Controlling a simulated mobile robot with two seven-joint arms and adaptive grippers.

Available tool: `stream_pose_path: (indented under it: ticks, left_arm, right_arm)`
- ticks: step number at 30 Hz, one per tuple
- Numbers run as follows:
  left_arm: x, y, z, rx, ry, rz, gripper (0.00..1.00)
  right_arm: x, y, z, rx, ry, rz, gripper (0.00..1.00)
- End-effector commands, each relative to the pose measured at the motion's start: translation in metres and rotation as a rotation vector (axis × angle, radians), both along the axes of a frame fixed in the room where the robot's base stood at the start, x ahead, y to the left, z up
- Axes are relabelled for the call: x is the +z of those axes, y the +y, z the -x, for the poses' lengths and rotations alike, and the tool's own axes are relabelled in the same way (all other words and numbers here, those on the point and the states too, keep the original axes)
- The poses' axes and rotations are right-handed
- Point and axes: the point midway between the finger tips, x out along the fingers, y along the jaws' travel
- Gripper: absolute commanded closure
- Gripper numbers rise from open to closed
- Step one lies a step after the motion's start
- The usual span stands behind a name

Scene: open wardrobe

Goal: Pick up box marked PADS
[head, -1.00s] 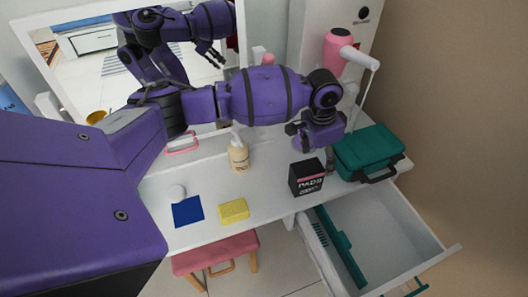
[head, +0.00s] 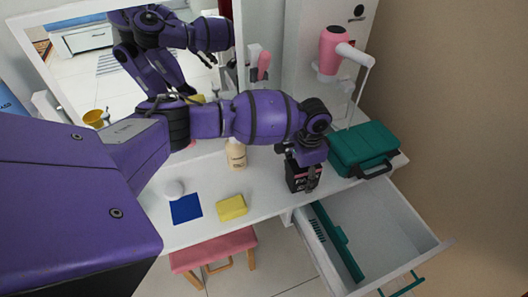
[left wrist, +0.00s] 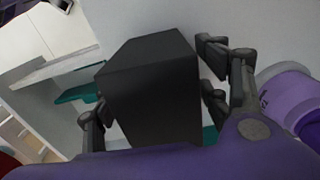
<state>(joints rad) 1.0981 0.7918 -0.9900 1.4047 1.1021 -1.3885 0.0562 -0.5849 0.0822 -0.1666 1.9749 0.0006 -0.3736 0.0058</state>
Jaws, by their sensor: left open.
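The black box marked PADS (head: 297,180) stands upright on the white tabletop near the right end in the head view. Its printed face is partly covered by my left gripper (head: 312,178). In the left wrist view the dark box (left wrist: 155,85) fills the middle, between the spread fingers of my left gripper (left wrist: 160,100). The fingers are open, one on each side of the box. I cannot tell whether either finger touches it. My right gripper does not show.
A green case (head: 362,148) stands just right of the box. An open white drawer (head: 385,225) juts out below. A yellow sponge-like block (head: 232,207), a blue square (head: 186,208) and a cream bottle (head: 237,155) are on the table. A mirror (head: 85,62) stands behind.

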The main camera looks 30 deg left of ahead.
Motion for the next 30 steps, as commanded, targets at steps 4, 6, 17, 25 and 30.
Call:
stream_pose_path:
  ticks: [4,6,17,25,30]
  left_arm:
    - [0.002,-0.001,-0.002,-0.001,-0.004,0.000,0.36]
    - [0.002,-0.001,-0.002,-0.001,-0.004,0.000,0.46]
    - [0.003,-0.001,-0.002,-0.001,-0.005,0.002,0.84]
    - [0.007,-0.001,-0.003,-0.001,-0.006,0.002,0.84]
    - [0.024,-0.002,-0.003,-0.002,-0.008,0.003,0.84]
  right_arm:
    - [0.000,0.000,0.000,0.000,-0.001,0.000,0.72]
    - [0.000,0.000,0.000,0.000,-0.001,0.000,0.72]
    - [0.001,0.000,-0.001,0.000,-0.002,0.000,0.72]
    - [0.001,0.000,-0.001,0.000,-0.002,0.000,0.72]
    - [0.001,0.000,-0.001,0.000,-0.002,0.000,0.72]
